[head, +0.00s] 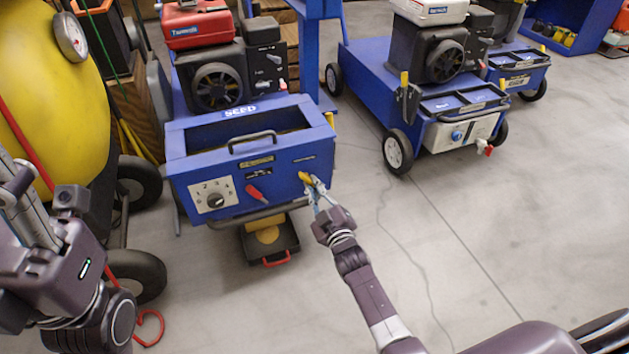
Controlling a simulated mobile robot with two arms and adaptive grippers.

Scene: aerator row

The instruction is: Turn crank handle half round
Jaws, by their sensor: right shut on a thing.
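A blue seed box (240,171) on a wheeled machine stands in the middle left of the head view. A yellow crank handle (305,178) shows at the right end of its front face. My right gripper (314,190) is at this handle, with its fingers shut on it. The fingers partly hide the handle and its crank arm. My left arm shows at the lower left edge; its fingers are not in view.
A red lever (258,194) and a numbered dial plate (213,197) are on the same front face. A black tray (268,243) sits below. A yellow tank (50,95) stands at left. Another blue machine (430,100) stands behind. Floor at right is clear.

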